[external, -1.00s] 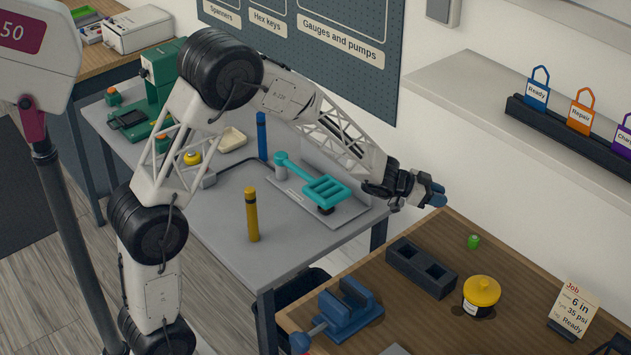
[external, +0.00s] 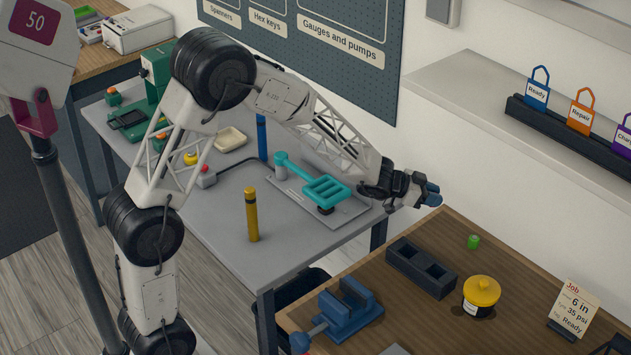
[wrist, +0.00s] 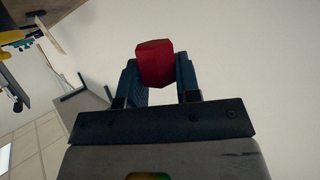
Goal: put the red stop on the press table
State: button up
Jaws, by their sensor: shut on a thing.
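My gripper (external: 432,192) is stretched out to the right in the external view, high near the wall, around the gap between the grey table and the wooden bench. In the wrist view my gripper (wrist: 156,72) is shut on the red stop (wrist: 154,62), a small faceted block gripped between the two dark fingers. The stop is not visible in the external view. The grey table (external: 290,240) carries a green press (external: 155,75) at its far left end; I take it as the press table. My gripper is well right of the press.
On the grey table are a yellow post (external: 252,217), a blue post (external: 262,138), a teal lever fixture (external: 325,188) and a cream tray (external: 230,139). The wooden bench (external: 420,325) holds a blue vise (external: 345,310), a dark block and a yellow-lidded pot (external: 481,293).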

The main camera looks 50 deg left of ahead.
jog(key=s+a+n+t+y, duration=0.2)
jog(key=s+a+n+y, duration=0.2)
jog(key=s+a, duration=0.35)
jog(key=n+g+y, duration=0.2)
jog(key=n+y, duration=0.9)
jog(key=y, duration=0.1)
send_over(264, 268)
notch_tip(264, 268, down, 10)
jog(key=shift+f, duration=2)
jog(key=shift+f, duration=0.1)
jog(key=shift+f, duration=1.9)
jog(key=shift+f, duration=0.2)
